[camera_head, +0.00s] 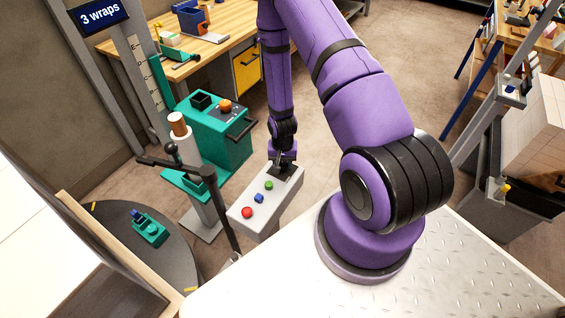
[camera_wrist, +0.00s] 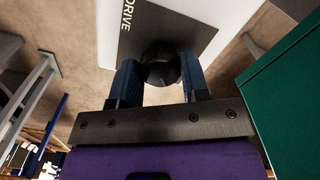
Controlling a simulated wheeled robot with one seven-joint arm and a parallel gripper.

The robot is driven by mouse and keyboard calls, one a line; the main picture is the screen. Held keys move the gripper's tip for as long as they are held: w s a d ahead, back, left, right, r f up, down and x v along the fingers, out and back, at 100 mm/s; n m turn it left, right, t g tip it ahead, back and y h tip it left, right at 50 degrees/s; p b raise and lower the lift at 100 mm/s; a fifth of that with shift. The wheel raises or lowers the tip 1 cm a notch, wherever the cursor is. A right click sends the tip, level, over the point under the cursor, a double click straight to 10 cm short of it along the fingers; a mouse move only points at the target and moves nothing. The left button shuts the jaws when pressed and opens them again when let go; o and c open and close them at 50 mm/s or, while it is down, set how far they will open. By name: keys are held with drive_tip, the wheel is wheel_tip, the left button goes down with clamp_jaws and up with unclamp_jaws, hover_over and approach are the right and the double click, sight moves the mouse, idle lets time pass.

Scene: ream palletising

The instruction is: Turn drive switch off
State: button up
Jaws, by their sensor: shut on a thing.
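The drive switch is a round black knob (camera_wrist: 159,65) on a dark plate (camera_wrist: 148,28) marked DRIVE, seen in the wrist view. My gripper (camera_wrist: 159,78) has its two blue-grey fingers shut on the knob from both sides. In the head view my gripper (camera_head: 283,165) reaches down to the far end of a light grey control box (camera_head: 262,212). The knob is hidden there behind my gripper. Which way the knob is turned cannot be told. The box also bears a red button (camera_head: 247,212), a blue button (camera_head: 259,198) and a green button (camera_head: 269,185).
A teal machine (camera_head: 222,140) with an orange knob stands left of my gripper. A dark post (camera_head: 215,185) with a horizontal bar stands left of the control box. A round grey turntable (camera_head: 185,262) holds a small teal object (camera_head: 149,229). A sign (camera_head: 100,14) reads "3 wraps".

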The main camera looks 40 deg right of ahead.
sight(282, 163)
drive_tip(key=n, duration=0.5)
drive_tip(key=shift+n, duration=2.5)
drive_tip(key=o, duration=0.9)
drive_tip(key=shift+o, duration=0.2)
wheel_tip(282, 163, up, 11)
